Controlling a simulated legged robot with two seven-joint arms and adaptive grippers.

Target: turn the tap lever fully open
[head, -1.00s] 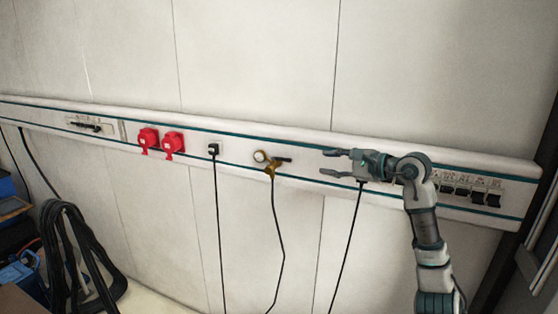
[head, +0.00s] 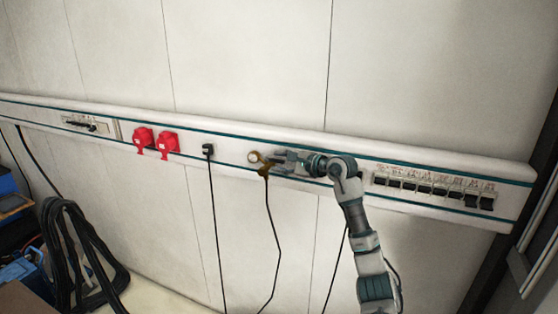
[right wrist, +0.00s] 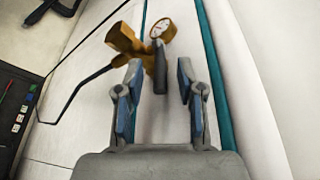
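The brass tap (head: 263,171) with a round gauge (head: 254,157) is mounted on the wall rail, and a dark hose hangs from it. In the right wrist view the tap (right wrist: 125,42) lies just ahead of the fingers. Its dark lever (right wrist: 160,73) points towards my gripper, with its end between the two fingertips. My right gripper (head: 277,163) reaches in from the right at the tap. In the right wrist view the gripper (right wrist: 159,80) is open, with gaps on both sides of the lever. In the head view the fingers mostly hide the lever. My left gripper is out of view.
The white rail (head: 225,147) with teal stripes crosses the wall. Red sockets (head: 167,144) and a black plug (head: 208,149) are left of the tap, and several black switches (head: 424,188) right. Coiled black cable (head: 80,250) hangs at lower left. Wall space below the tap is mostly clear.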

